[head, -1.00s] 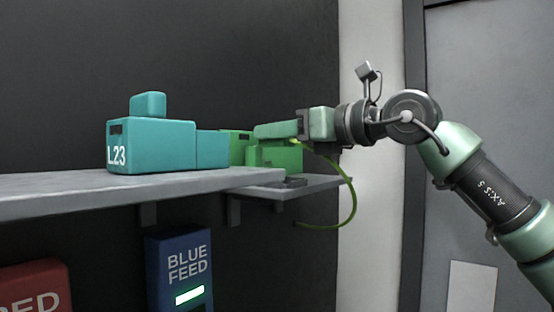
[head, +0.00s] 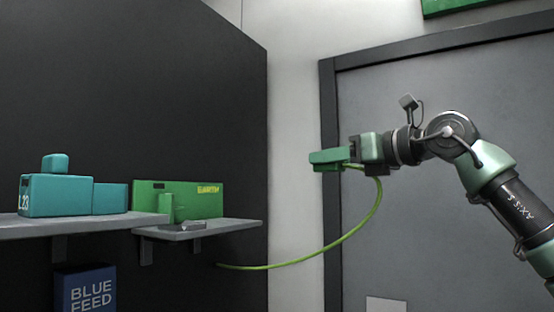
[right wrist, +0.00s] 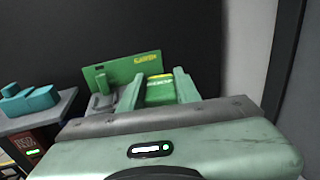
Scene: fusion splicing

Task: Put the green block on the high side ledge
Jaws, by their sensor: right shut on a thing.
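The green block (right wrist: 160,88), with a yellow label, sits between the two green fingers of my right gripper (right wrist: 158,90) in the right wrist view. In the head view my right gripper (head: 330,158) is shut on it, in mid-air to the right of the small side ledge (head: 246,226). The block and fingers are alike in green there, so their edges are hard to tell apart. A yellow-green cable (head: 345,235) hangs from the gripper end and curves down to below the ledge. My left gripper is not in view.
A green panel (head: 205,200) with yellow lettering stands at the back of the ledge, with a green upright piece (head: 166,210) and a small grey part (head: 190,227) before it. Left, a teal box (head: 55,196) stands on the longer shelf (head: 60,227). A grey door (head: 400,230) is behind my arm.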

